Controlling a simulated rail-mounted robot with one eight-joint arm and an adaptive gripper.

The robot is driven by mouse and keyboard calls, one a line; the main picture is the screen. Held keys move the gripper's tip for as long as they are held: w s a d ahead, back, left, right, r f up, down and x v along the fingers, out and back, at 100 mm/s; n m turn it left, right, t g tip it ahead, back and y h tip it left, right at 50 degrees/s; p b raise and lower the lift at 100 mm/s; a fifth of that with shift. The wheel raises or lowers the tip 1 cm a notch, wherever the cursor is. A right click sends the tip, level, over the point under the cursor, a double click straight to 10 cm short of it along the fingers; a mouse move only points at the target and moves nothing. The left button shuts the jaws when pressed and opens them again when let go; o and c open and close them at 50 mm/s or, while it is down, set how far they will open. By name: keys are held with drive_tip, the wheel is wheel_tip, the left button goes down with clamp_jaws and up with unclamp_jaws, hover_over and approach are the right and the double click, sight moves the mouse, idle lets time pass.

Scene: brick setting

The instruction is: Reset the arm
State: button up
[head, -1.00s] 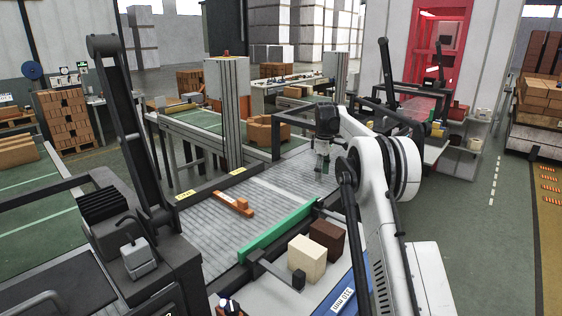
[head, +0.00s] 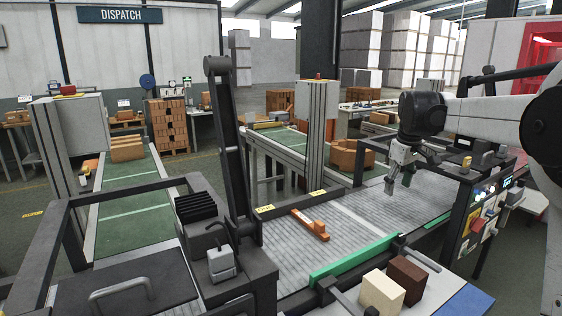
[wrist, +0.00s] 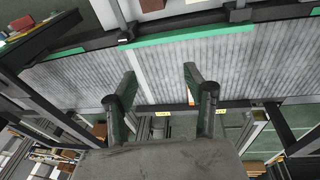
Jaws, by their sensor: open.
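My gripper (head: 400,178) hangs at the end of my white arm on the right side of the head view, above the grey ribbed conveyor (head: 285,262). Its two fingers point down and are spread apart, with nothing between them. In the wrist view my gripper (wrist: 160,80) also shows open, with the bare ribbed belt beyond the fingers. An orange piece (head: 312,225) lies on the belt, left of the gripper and apart from it.
A green rail (head: 352,257) runs along the belt's near edge. A cream block (head: 381,292) and a dark brown block (head: 407,277) stand in front of it. A button panel (head: 478,225) is right of the gripper. A black post (head: 232,155) rises at the belt's left end.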

drive_tip(key=s+a+r+m+t, duration=0.15)
drive_tip(key=s+a, duration=0.35)
drive_tip(key=s, duration=0.6)
drive_tip(key=s+a+m+t, duration=0.15)
drive_tip(key=s+a, duration=0.25)
drive_tip(key=s, duration=0.6)
drive_tip(key=s+a+f+m, duration=0.1)
drive_tip(key=s+a+f, duration=0.1)
drive_tip(key=s+f, duration=0.3)
drive_tip(key=s+a+f+m+t, duration=0.1)
drive_tip(key=s+f, duration=0.4)
drive_tip(key=s, duration=0.7)
drive_tip(key=shift+s+a+f+m+t, duration=0.25)
drive_tip(key=shift+s+a+m+t, duration=0.05)
drive_tip(key=shift+a, duration=0.6)
